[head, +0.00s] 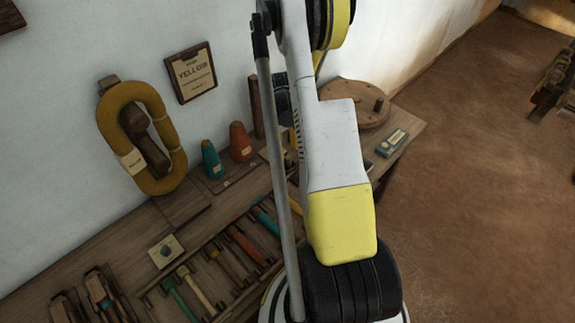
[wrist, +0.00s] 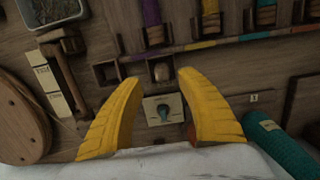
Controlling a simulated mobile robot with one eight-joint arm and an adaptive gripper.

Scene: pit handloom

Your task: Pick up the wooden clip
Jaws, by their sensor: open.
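My gripper (wrist: 160,76) is open, with its two yellow fingers spread apart over the wooden bench in the wrist view. Nothing is held between them. A pale rounded wooden piece (wrist: 161,70) sits in a small square recess between the fingertips; I cannot tell whether it is the wooden clip. Below it, also between the fingers, is a cream square plate (wrist: 150,106) with a teal knob (wrist: 164,112). In the head view my arm hides part of the bench, and my gripper does not show.
An empty square recess (wrist: 107,73) lies left of the rounded piece. A wooden tool (wrist: 64,82) and round disc (wrist: 18,120) lie left; a teal cylinder (wrist: 272,138) lies right. In the head view, a yellow skein (head: 172,118) hangs over the bench (head: 90,232).

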